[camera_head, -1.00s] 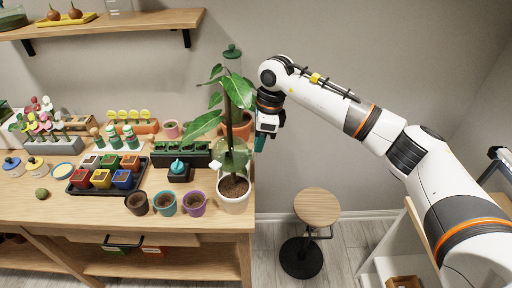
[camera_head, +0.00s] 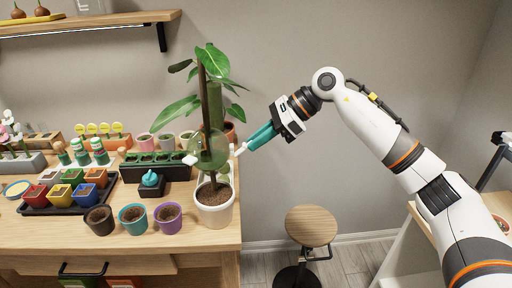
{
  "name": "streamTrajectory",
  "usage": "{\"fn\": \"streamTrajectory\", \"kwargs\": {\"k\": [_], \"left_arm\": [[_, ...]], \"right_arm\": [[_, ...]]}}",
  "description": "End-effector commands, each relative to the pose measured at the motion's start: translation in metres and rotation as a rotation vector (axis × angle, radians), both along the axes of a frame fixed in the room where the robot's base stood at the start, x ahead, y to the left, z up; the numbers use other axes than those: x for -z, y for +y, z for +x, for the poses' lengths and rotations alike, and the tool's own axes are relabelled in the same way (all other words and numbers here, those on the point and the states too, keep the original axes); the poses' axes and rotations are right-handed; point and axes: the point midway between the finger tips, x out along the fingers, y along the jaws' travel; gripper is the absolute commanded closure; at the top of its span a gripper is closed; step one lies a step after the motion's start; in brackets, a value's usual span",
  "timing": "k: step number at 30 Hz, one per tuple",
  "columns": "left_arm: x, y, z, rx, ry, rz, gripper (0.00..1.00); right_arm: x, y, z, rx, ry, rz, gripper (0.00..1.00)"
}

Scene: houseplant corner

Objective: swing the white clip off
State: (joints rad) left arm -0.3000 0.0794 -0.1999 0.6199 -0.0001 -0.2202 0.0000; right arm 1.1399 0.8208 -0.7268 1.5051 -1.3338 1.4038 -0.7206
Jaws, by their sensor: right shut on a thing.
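The potted plant stands in a white pot (camera_head: 214,212) near the right end of the bench, with a dark upright stem and broad green leaves (camera_head: 180,113). A round, see-through greenish piece (camera_head: 209,150) is at the stem. White clip parts show at its left side and at its right, where the white clip (camera_head: 240,151) meets my fingertips. My right gripper (camera_head: 250,145), with teal fingers, comes in from the right and is shut on the white clip. I cannot tell whether the clip is still around the stem. My left gripper is not in view.
Brown, teal and purple small pots (camera_head: 168,217) stand left of the white pot, with a black tray (camera_head: 45,207) of coloured pots farther left. A wooden stool (camera_head: 312,226) stands on the floor right of the bench.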

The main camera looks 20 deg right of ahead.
Motion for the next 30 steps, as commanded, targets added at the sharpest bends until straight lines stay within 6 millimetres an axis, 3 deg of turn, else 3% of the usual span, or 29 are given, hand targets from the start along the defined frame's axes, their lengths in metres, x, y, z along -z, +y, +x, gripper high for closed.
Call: {"fn": "streamTrajectory", "kwargs": {"k": [16,17,20,30], "left_arm": [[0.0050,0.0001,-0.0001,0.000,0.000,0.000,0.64],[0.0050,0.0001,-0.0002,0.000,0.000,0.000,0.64],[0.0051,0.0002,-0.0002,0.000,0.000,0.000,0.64],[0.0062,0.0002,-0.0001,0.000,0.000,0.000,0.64]], "right_arm": [[-0.0012,-0.0018,0.0006,0.004,-0.011,0.025,1.00],[-0.0012,-0.0018,0.0006,0.004,-0.011,0.025,0.81],[-0.0007,-0.0016,0.0005,0.003,-0.010,0.024,0.64],[-0.0009,-0.0033,-0.0003,0.002,-0.008,0.023,0.64]]}}
